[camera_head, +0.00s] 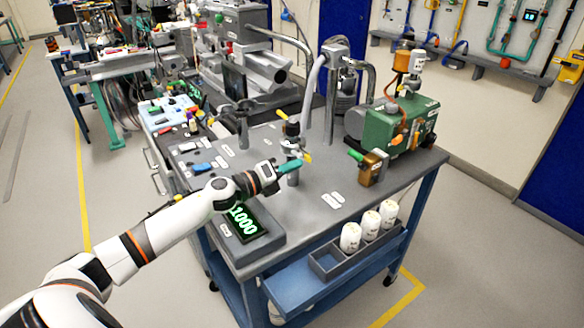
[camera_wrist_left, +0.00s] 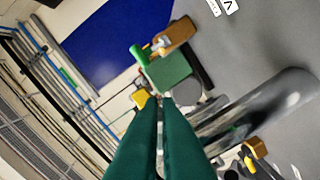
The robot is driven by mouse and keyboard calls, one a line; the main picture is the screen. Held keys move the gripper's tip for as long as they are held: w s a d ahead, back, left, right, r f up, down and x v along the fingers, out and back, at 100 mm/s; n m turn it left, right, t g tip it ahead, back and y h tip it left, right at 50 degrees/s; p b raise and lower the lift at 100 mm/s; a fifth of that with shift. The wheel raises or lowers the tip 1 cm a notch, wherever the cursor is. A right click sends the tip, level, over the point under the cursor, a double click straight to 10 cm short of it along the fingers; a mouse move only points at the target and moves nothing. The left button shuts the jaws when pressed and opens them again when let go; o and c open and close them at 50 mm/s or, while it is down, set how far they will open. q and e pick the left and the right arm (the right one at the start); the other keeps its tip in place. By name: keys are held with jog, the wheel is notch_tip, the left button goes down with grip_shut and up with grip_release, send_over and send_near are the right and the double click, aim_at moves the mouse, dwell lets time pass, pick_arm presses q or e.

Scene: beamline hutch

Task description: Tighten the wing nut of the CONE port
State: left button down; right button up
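On the grey bench top (camera_head: 325,190), upright metal port fittings with yellow levers stand in a group. One fitting (camera_head: 293,131) is behind my left gripper (camera_head: 298,164), and a short post (camera_head: 293,179) is just below its fingertips. I cannot read which label is CONE, and no wing nut is clear at this size. My left gripper's green fingers (camera_wrist_left: 160,101) lie close together with nothing visible between them. In the left wrist view, a large metal tube (camera_wrist_left: 262,100) is right of the fingers, apart from them. My right gripper is not in view.
A green pump (camera_head: 408,128) and a brass block with a green handle (camera_head: 373,169) stand on the right. A display box (camera_head: 243,226) sits at the front left. White bottles (camera_head: 350,237) stand in a front tray. The bench's front middle is clear.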

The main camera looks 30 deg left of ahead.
pick_arm(q)
jog(key=shift+f, duration=0.2)
jog(key=c, duration=1.6)
grip_release()
jog(key=shift+s+r, duration=0.1)
jog(key=shift+r, duration=0.05)
jog(key=shift+c, duration=0.2)
jog(key=b+v, duration=0.2)
jog(key=v, duration=0.8)
jog(key=shift+s+a, duration=0.15)
jog(key=shift+s, duration=0.15)
jog(key=shift+s+a, duration=0.3)
jog(key=shift+s, duration=0.3)
